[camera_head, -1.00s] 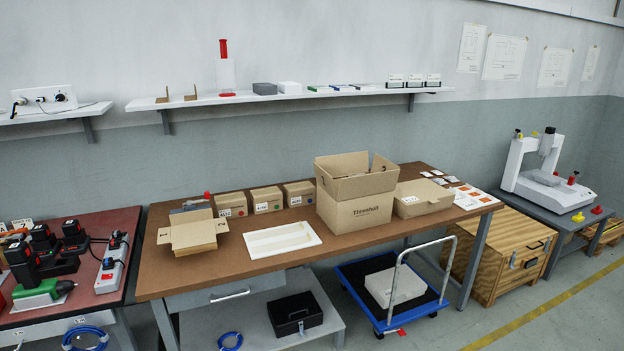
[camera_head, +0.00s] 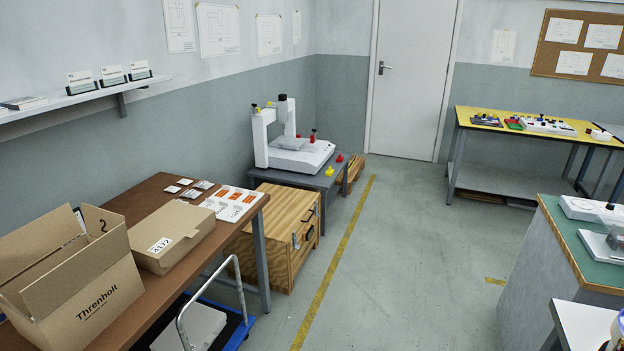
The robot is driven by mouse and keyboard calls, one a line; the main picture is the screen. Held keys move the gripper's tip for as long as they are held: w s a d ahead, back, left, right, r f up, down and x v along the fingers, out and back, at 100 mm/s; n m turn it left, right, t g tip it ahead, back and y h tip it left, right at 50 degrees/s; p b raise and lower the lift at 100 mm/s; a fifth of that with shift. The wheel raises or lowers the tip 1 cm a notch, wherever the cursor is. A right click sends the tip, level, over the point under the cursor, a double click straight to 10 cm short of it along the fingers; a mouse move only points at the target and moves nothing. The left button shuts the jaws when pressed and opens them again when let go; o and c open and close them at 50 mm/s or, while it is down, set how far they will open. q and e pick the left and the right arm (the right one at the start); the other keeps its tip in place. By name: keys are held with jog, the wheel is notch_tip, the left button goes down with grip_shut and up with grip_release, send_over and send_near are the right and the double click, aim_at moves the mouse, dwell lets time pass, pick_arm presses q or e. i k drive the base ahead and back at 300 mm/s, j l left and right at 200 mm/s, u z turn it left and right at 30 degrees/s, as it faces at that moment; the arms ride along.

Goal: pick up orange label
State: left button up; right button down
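Several orange labels (camera_head: 233,196) lie on a white sheet (camera_head: 222,212) at the right end of the brown table (camera_head: 150,192). They are small in the view, and I cannot read them. Neither of my grippers shows in the head view, so I cannot see how they stand relative to the labels.
An open Threnholt box (camera_head: 90,305) and a closed carton (camera_head: 172,236) stand left of the sheet. Small white cards (camera_head: 186,182) lie behind it. A trolley (camera_head: 215,315) is under the table's front edge. A wooden crate (camera_head: 280,238) stands beyond. The floor (camera_head: 400,250) at right is clear.

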aim_at(239, 192)
jog(key=i+l+z, duration=0.15)
jog(key=i, duration=0.55)
jog(key=i+l+z, duration=0.2)
jog(key=i, duration=0.45)
jog(key=i+u, duration=0.65)
jog(key=u, duration=0.15)
jog(key=i+l+u, duration=0.15)
jog(key=i+u, duration=0.25)
jog(key=i+l+u, duration=0.2)
jog(key=u, duration=0.2)
